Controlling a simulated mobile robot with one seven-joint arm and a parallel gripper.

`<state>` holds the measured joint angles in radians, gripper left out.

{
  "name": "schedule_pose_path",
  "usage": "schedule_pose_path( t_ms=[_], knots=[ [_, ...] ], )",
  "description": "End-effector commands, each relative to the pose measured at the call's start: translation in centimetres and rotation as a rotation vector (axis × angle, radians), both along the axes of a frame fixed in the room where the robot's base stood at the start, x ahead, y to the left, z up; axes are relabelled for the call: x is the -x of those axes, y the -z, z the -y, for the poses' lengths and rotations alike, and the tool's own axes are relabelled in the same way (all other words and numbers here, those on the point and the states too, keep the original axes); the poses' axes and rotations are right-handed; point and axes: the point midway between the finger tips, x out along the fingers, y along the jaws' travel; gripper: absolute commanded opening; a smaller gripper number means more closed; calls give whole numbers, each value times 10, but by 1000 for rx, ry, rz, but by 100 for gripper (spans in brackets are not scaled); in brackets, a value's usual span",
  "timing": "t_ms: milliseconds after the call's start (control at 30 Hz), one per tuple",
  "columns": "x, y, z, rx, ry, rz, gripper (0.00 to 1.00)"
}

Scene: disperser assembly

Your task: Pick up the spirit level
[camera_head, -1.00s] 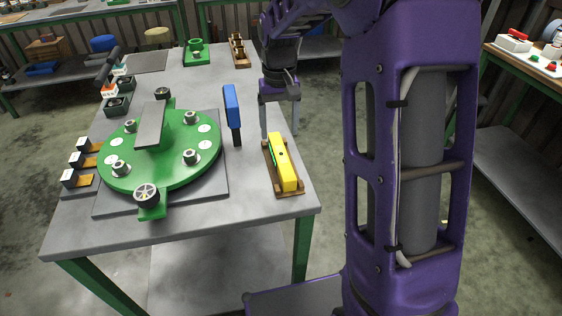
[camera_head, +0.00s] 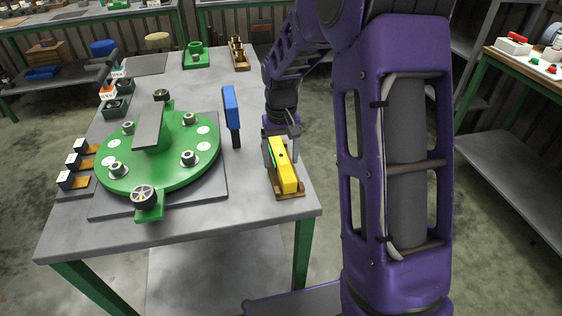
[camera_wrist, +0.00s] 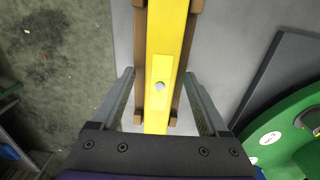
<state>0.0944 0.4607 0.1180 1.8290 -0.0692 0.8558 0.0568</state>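The yellow spirit level (camera_head: 284,168) lies in a brown wooden holder (camera_head: 290,195) near the right edge of the table. It also shows in the wrist view (camera_wrist: 167,60), running up the middle of the picture. My gripper (camera_head: 280,155) is down at the far part of the level. In the wrist view my gripper (camera_wrist: 157,100) is open, with one finger on each side of the level and a visible gap on both sides. Whether the fingertips touch the holder or table cannot be told.
A green round disperser plate (camera_head: 160,155) on a grey base fills the table's left part. A green fixture (camera_head: 197,58) and a wooden holder (camera_head: 238,55) are at the back.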

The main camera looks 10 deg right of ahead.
Motion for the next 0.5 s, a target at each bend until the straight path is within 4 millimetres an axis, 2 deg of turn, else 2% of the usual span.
schedule_pose_path(
  t_ms=[33,67,400,433,500],
  knots=[
    [0,0,0,0,0,0,70],
    [0,0,0,0,0,0,65],
    [0,0,0,0,0,0,4],
    [0,0,0,0,0,0,0],
    [0,0,0,0,0,0,0]
  ],
)
